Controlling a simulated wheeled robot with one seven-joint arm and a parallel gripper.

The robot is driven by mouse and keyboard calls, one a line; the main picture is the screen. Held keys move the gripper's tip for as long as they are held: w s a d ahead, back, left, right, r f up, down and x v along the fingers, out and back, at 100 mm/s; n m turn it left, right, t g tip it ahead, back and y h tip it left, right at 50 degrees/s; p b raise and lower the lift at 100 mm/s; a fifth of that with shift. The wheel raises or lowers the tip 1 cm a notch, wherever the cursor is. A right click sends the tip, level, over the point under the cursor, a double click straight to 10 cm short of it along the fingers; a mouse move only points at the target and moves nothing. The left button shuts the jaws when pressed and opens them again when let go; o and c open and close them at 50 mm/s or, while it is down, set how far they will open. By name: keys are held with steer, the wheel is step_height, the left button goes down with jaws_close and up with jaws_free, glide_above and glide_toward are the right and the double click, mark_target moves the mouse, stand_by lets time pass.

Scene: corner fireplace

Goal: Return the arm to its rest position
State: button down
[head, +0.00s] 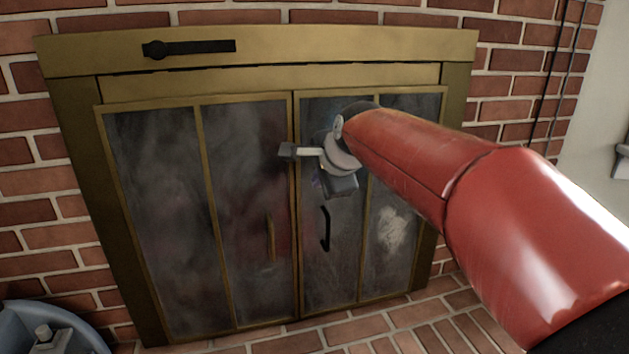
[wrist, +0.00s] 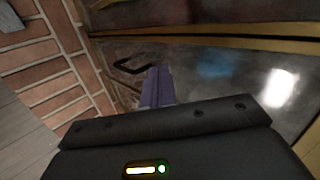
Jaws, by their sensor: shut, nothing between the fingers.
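My gripper (head: 288,151) is at the end of my red arm in the head view, in front of the brass-framed glass fireplace doors (head: 297,200). In the wrist view its fingers (wrist: 157,88) are together with nothing between them. A black door handle (head: 325,229) is on the right-hand door, below my gripper in the head view. It also shows in the wrist view (wrist: 131,68), just left of the fingers, and looks apart from them. My arm covers part of the right-hand door and frame.
A brick wall (head: 27,180) surrounds the fireplace, with a brick hearth (head: 345,330) below. A black bar (head: 190,47) sits on the upper frame. A blue-grey round object (head: 25,312) stands at the lower left. Dark cables (head: 553,70) hang at the upper right.

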steer(key=v, duration=0.8)
steer(key=s+d+f+n+g+h+p, duration=0.1)
steer(key=s+d+f+n+p, duration=0.3)
steer(key=s, duration=0.8)
steer(key=s+d+f+n+g+h+p, duration=0.2)
steer(key=s+d+f+n, duration=0.6)
steer(key=s, duration=0.4)
steer(key=shift+d+f+n+h+p, duration=0.15)
steer(key=shift+d+n+h+p, duration=0.2)
steer(key=shift+n+p, duration=0.5)
